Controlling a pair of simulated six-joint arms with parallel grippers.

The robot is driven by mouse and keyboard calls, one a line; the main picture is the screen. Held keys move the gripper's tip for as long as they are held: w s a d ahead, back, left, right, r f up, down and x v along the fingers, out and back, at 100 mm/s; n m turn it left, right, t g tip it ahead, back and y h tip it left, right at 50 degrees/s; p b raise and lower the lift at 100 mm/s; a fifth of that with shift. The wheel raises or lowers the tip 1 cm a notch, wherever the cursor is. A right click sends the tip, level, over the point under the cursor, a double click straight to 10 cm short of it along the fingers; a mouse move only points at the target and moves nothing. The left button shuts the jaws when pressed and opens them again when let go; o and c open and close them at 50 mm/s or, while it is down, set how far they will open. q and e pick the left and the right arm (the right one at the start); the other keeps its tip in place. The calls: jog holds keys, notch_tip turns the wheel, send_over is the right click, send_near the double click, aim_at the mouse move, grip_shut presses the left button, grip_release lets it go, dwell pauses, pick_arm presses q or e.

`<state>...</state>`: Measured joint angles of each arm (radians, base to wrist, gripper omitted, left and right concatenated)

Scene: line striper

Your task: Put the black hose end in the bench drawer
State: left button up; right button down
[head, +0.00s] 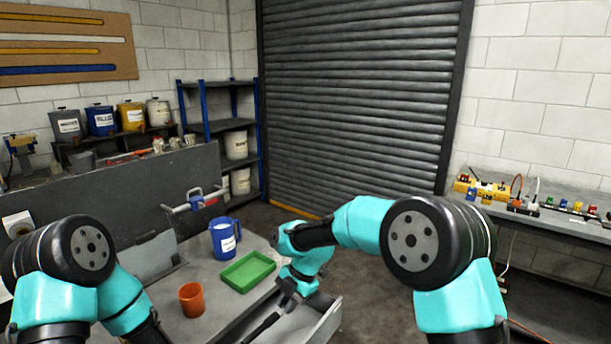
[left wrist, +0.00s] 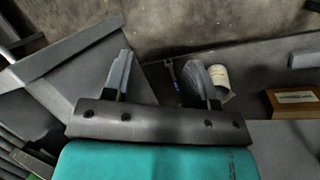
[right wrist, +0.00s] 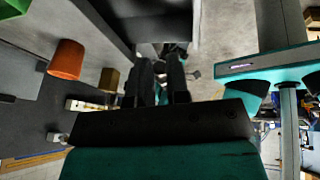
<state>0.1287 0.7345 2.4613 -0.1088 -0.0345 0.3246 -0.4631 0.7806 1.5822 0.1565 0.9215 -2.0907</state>
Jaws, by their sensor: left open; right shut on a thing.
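The bench drawer (head: 322,322) stands open at the front right of the bench in the head view. My right gripper (head: 288,290) is low over the drawer, shut on a dark thing that I take for the black hose end (head: 263,327). It slants down to the left from the jaws. In the right wrist view the dark fingers (right wrist: 160,85) are close together, and what lies between them is hard to make out. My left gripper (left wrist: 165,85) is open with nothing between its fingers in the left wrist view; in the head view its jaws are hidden.
A green tray (head: 248,271), an orange cup (head: 192,299) and a blue-and-white jug (head: 224,239) stand on the bench close to the drawer. A vise-like clamp (head: 196,199) is behind them. A side bench (head: 560,220) with small parts is at the right. Open floor lies between.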

jog(key=s+d+f+n+g+h, duration=0.2)
jog(key=d+f+n, duration=0.4)
jog(key=d+n, duration=0.2)
jog(key=shift+d+f, duration=0.25)
jog(key=shift+d, duration=0.9)
pick_arm(q)
jog(key=shift+c, duration=0.6)
pick_arm(e)
jog(key=shift+s, duration=0.1)
pick_arm(q)
jog(key=shift+r, duration=0.1)
jog(key=d+r+g, duration=0.4)
jog(key=r+g, duration=0.2)
jog(key=r, duration=0.5)
jog(key=w+d+r+m+t, duration=0.2)
jog(key=w+d+r+t, duration=0.1)
jog(key=d+r, duration=0.5)
jog(key=w+d+r+m+t, duration=0.2)
jog(key=w+d+r, duration=0.4)
jog(key=d, duration=0.6)
notch_tip(320, 180, up, 2)
jog(key=shift+w+d+r+t, duration=0.2)
jog(key=shift+w+d+t, duration=0.15)
jog(key=shift+t, duration=0.25)
